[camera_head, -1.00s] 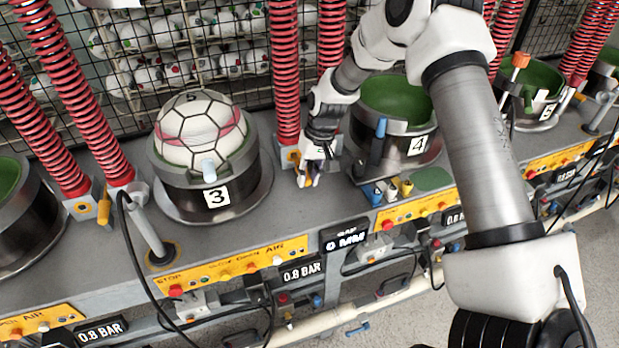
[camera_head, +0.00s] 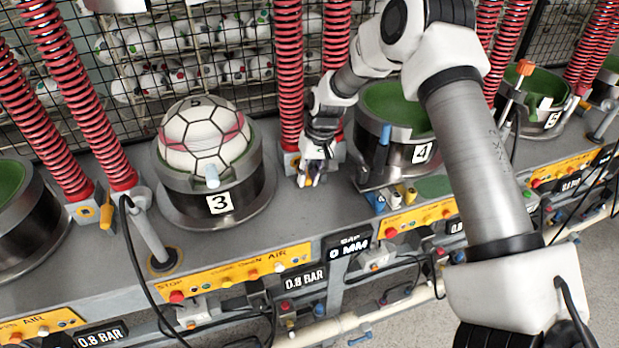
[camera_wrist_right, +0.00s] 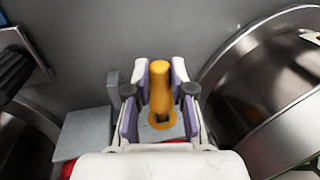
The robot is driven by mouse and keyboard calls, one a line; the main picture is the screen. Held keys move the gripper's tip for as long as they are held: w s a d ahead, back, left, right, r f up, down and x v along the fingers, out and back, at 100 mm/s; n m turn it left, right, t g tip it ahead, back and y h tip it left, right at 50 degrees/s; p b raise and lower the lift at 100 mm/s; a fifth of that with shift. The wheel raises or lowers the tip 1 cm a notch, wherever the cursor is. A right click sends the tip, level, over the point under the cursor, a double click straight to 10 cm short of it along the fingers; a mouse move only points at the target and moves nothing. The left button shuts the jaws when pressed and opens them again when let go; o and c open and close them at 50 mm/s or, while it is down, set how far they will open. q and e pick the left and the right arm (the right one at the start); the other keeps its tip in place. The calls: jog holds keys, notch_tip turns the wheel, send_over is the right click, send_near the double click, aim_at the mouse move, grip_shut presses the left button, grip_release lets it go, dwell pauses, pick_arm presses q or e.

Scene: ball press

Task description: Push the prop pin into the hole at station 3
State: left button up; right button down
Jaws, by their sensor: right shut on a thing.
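The prop pin is a yellow-orange handle (camera_wrist_right: 160,88) between the fingers in the right wrist view. My right gripper (camera_wrist_right: 160,98) is shut on it. Below the pin is an orange-ringed hole (camera_wrist_right: 161,124) in a grey block; the pin's lower end lies over it, and I cannot tell how deep it sits. In the head view my right gripper (camera_head: 310,178) is low at the foot of the red spring column right of station 3 (camera_head: 214,190), pointing down. The pin is mostly hidden there. A panelled ball (camera_head: 203,140) sits in station 3's cup. My left gripper is out of view.
Station 4 (camera_head: 395,150) stands close to the right of my gripper, with small coloured parts at its front. A second orange pin (camera_head: 106,213) is at the left spring column's foot. A yellow control panel (camera_head: 235,274) runs along the bench's front edge.

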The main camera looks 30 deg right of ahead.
jog(key=shift+w+d, duration=0.15)
jog(key=shift+w, duration=0.45)
jog(key=shift+w+d, duration=0.15)
jog(key=shift+w, duration=0.4)
jog(key=c, duration=0.9)
grip_release()
jog(key=v, duration=1.2)
jog(key=shift+s, duration=0.1)
